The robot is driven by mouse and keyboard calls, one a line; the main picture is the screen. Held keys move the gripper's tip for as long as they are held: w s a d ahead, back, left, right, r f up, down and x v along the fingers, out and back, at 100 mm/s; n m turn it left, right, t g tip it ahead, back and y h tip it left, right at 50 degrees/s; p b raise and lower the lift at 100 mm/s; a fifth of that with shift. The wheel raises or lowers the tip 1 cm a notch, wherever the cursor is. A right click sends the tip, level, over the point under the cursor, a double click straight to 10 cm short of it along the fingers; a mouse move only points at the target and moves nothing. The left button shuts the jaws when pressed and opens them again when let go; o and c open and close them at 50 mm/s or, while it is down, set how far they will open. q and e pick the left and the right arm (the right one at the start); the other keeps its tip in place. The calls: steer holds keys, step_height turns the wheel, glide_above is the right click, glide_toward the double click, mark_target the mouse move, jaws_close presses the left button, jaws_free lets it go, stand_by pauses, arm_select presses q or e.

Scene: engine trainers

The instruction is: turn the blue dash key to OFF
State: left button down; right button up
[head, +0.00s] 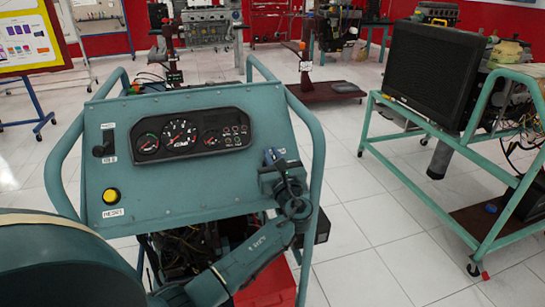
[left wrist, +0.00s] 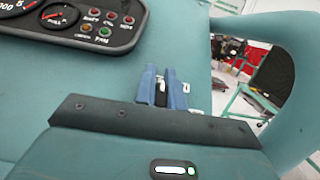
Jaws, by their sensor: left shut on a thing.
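The teal dash panel (head: 165,188) fills the left middle of the head view, and its face shows in the left wrist view (left wrist: 100,75). My left gripper (head: 271,159) is at the panel's right side, beside a small white label. In the left wrist view my left gripper (left wrist: 161,78) reaches the panel face with its two blue-grey fingers close together. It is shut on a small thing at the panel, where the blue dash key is. The fingers mostly hide the key, so its angle cannot be told. My right gripper is not in view.
A black gauge cluster (head: 190,134) sits on the panel left of my gripper. A yellow button (head: 111,196) and a black switch (head: 104,146) are farther left. A teal tube frame (head: 318,150) runs close on the right. A cart with a black radiator (head: 433,72) stands farther right.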

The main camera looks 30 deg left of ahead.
arm_select(q)
steer(key=c, duration=1.5)
jaws_free()
steer(key=v, duration=1.3)
steer(key=shift+d, duration=0.1)
